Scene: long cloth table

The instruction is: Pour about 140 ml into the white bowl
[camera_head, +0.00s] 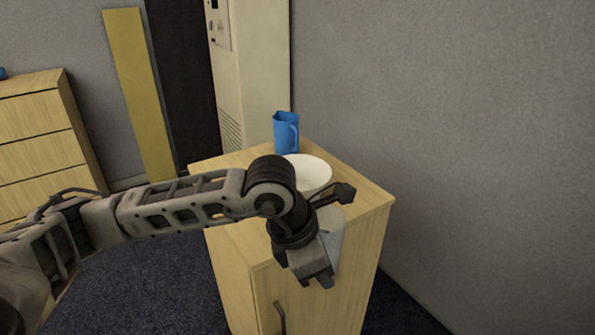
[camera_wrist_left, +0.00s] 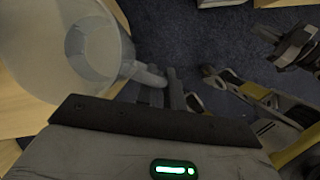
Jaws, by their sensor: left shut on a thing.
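The white bowl (camera_head: 308,172) sits on top of the wooden cabinet in the head view, partly hidden behind my left arm. My left gripper (camera_head: 318,258) is at the front of the cabinet, nearer to me than the bowl. It is shut on the handle of a translucent jug (camera_head: 335,222), mostly hidden behind the gripper in the head view. In the left wrist view, the jug (camera_wrist_left: 28,40) fills the upper left, with its handle between my fingers (camera_wrist_left: 166,92). I cannot tell how much liquid it holds.
A blue jug (camera_head: 286,134) stands behind the bowl. The cabinet top (camera_head: 372,197) has some bare wood to the right, close to a grey wall (camera_head: 470,130). A wooden drawer unit (camera_head: 40,140) stands far left.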

